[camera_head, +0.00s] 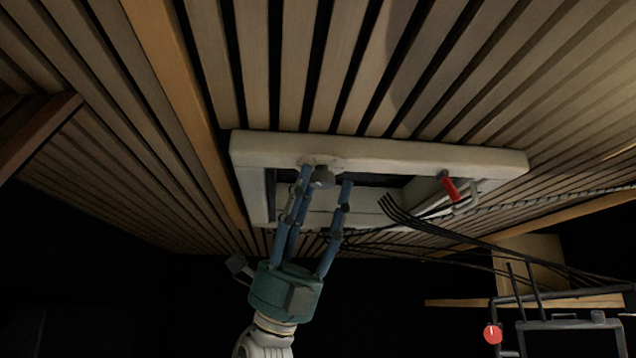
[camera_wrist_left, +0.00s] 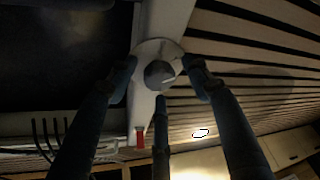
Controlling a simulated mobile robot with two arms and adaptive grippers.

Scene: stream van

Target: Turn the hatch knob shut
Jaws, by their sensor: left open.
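The hatch is a pale frame (camera_head: 400,150) set in the slatted ceiling. The hatch knob (camera_head: 322,177) is a dark grey knob on a round pale plate at the frame's edge. It also shows in the left wrist view as a grey cone-shaped knob (camera_wrist_left: 159,75). My left gripper (camera_head: 322,183) has come up from below, with its open fingers spread around the knob. In the left wrist view the blue fingers (camera_wrist_left: 160,85) stand on several sides of the knob; I cannot tell whether they touch it. My right gripper is not in view.
A red-handled latch (camera_head: 449,188) sits at the right of the hatch opening. Black cables (camera_head: 440,225) hang from the opening toward the right. A dark metal rack with a red knob (camera_head: 493,333) stands at the lower right. The space below left is dark.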

